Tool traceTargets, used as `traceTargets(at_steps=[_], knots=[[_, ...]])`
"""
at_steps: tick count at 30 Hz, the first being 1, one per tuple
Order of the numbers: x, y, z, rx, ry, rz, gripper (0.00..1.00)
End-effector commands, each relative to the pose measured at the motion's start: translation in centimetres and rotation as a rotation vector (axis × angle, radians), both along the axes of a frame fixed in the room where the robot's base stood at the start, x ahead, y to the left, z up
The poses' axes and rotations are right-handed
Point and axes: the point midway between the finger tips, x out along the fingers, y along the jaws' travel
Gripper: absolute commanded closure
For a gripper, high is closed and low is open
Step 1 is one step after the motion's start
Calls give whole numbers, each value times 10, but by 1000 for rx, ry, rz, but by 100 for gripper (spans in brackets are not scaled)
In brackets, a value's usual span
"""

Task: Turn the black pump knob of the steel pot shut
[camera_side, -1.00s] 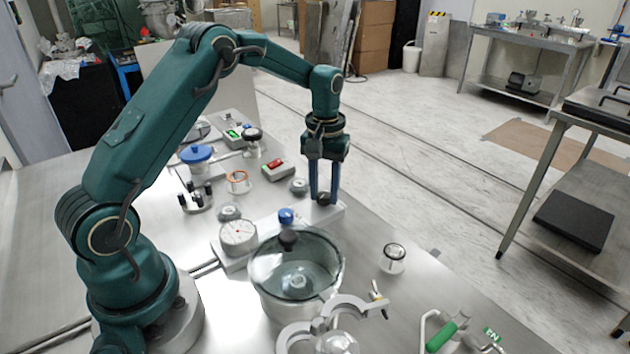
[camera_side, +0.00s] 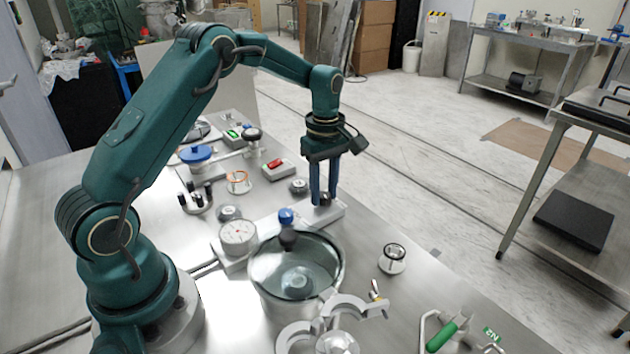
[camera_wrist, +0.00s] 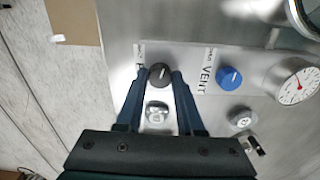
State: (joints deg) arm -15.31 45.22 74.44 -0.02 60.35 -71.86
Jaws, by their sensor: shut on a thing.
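The black pump knob (camera_wrist: 160,74) sits on the steel block beside the pot, and a light line shows on its top. My gripper (camera_wrist: 158,78) points down over it with one blue finger on each side, shut on the knob. In the side view my gripper (camera_side: 324,198) hides much of the knob, at the far end of the block (camera_side: 338,211). The steel pot (camera_side: 256,282) with its clear lid stands in front of the block. A blue knob (camera_wrist: 229,78) next to the word VENT is on the same block.
A round dial gauge (camera_side: 238,235) stands left of the blue vent knob. The table's right side has bare steel.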

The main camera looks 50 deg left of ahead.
Motion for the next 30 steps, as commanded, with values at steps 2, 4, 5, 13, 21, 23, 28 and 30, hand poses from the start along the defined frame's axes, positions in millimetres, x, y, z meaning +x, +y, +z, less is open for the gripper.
traceTargets(at_steps=[2,4,5,13,21,23,28,30], knots=[[0,0,1,1,-2,56,100],[0,0,1,1,-2,100,100],[0,0,1,1,-2,119,100],[0,0,1,2,-2,228,100],[0,1,1,2,-2,262,100],[0,1,1,1,-2,263,100],[0,1,1,1,-2,263,100],[0,1,1,1,-2,263,100]])
